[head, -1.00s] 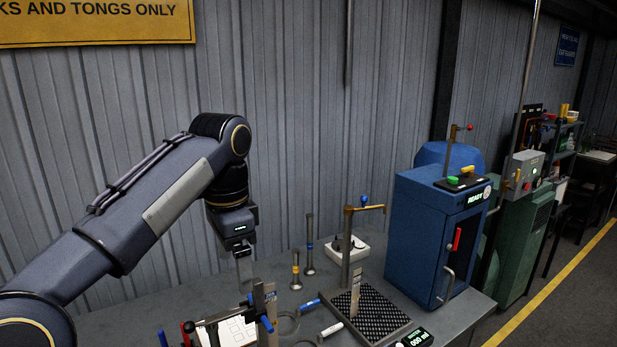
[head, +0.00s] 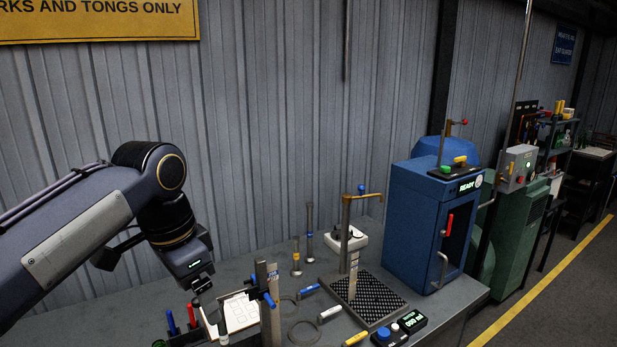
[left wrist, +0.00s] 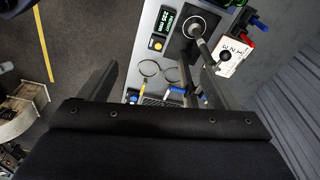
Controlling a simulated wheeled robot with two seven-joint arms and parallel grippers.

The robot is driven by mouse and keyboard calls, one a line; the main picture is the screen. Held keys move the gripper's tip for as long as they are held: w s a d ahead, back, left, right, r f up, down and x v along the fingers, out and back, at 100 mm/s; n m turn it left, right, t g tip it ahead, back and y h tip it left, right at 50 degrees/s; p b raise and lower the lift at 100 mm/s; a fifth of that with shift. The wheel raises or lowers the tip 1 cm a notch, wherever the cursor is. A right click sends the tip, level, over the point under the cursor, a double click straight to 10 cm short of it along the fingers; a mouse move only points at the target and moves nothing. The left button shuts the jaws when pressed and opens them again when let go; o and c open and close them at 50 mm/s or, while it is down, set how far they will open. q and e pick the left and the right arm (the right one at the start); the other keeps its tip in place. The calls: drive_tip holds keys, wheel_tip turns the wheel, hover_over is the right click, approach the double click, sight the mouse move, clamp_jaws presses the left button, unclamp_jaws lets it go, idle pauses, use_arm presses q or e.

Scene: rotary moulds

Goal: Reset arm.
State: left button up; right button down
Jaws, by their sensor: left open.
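My left arm comes in from the left in the head view. Its gripper (head: 209,312) hangs low at the left end of the grey bench, tilted, beside a white sheet with printed boxes (head: 238,312). In the left wrist view the two fingers of the left gripper (left wrist: 157,68) stand wide apart with nothing held between them. Bench items show below and beyond the fingers there. My right gripper is in neither view.
The bench holds a dark grated plate with a post (head: 365,298), a blue cabinet (head: 412,225) reading READY, a small display box (head: 410,320), rings and handled tools (head: 329,314). A clamp post (head: 268,310) stands close right of the gripper. A corrugated wall is behind.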

use_arm(q)
drive_tip(key=s+a+f+n+t+h+b, duration=0.1)
drive_tip(key=s+f+n+t, duration=0.1)
drive_tip(key=s+f+n, duration=0.3)
drive_tip(key=s+a+f+n+t+h+b, duration=0.1)
drive_tip(key=s+f+n, duration=0.4)
drive_tip(key=s+f, duration=0.9)
drive_tip(key=shift+a+f+n+t+h+b, duration=0.4)
drive_tip(key=shift+a+f+t+b, duration=0.15)
drive_tip(key=shift+f+t, duration=0.2)
drive_tip(key=shift+c, duration=0.2)
